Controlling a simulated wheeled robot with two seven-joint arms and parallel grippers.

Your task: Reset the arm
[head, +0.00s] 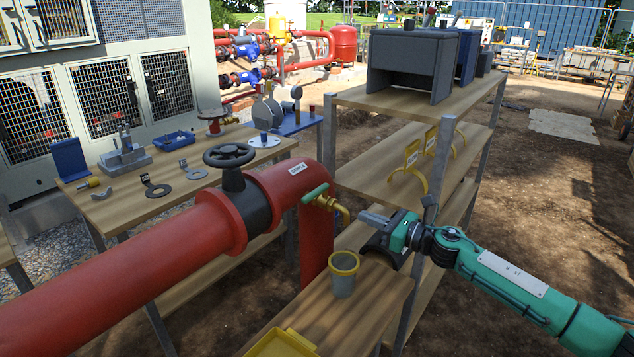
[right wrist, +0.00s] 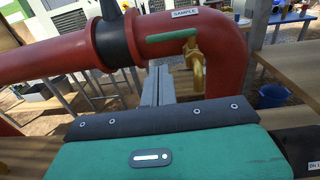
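My right arm, green and black, comes in from the right in the head view. Its gripper (head: 372,218) is beside the brass sample tap (head: 341,211) with the green handle (head: 315,194), over the small wooden table. In the right wrist view the two grey fingers (right wrist: 157,82) lie close together with nothing visible between them. The green handle (right wrist: 171,36) and brass tap (right wrist: 196,68) show just beyond, on the red pipe labelled SAMPLE. I cannot tell whether the fingers touch the tap. My left gripper is not in view.
A grey cup with a yellow rim (head: 343,274) stands on the small table below the tap. The thick red pipe (head: 130,262) with a black handwheel (head: 228,155) fills the left. A wooden shelf rack (head: 400,100) stands behind.

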